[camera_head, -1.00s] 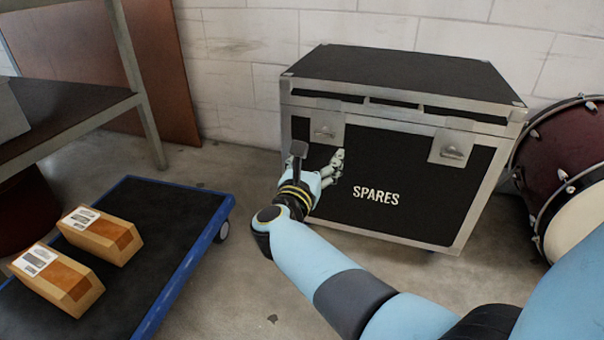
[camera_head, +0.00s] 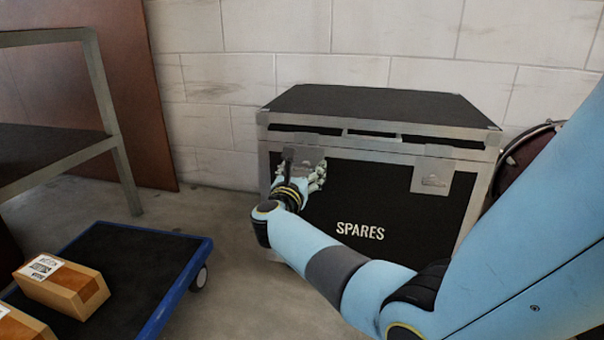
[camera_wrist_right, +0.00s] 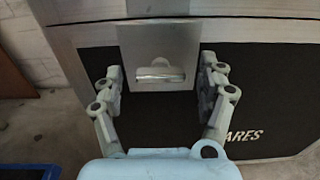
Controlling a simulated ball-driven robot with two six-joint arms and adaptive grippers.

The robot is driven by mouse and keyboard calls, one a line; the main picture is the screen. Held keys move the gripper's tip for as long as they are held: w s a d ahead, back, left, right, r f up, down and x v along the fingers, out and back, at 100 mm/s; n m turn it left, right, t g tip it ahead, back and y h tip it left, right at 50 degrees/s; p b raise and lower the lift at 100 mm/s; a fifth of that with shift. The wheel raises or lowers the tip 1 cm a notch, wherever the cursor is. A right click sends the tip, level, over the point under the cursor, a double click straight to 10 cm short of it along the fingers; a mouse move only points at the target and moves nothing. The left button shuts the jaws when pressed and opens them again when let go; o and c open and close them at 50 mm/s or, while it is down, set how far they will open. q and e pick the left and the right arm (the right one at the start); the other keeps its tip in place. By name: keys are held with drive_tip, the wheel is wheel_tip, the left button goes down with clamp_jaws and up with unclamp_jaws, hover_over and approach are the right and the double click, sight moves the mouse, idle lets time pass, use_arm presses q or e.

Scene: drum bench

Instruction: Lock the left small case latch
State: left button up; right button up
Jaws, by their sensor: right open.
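The black SPARES case (camera_head: 345,215) with metal edges stands against the wall, its lid down. Its left latch plate (camera_head: 300,142) is partly hidden behind my right gripper (camera_head: 306,172) in the head view. In the right wrist view the left latch (camera_wrist_right: 160,73) is a silver plate with a small bar across a recess. My right gripper (camera_wrist_right: 160,92) is open, its fingers on either side of the latch plate, with nothing held. Whether the fingers touch the case I cannot tell. The right latch (camera_head: 433,177) is in plain view. My left gripper is not seen.
A blue-edged dolly (camera_head: 135,268) carrying cardboard boxes (camera_head: 62,286) stands at the lower left. A metal shelf frame (camera_head: 112,125) is at the left. A drum (camera_head: 520,155) is partly hidden at the right. Bare floor (camera_head: 235,260) lies between the dolly and the case.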

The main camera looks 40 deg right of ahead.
drive_tip(key=c, duration=1.2)
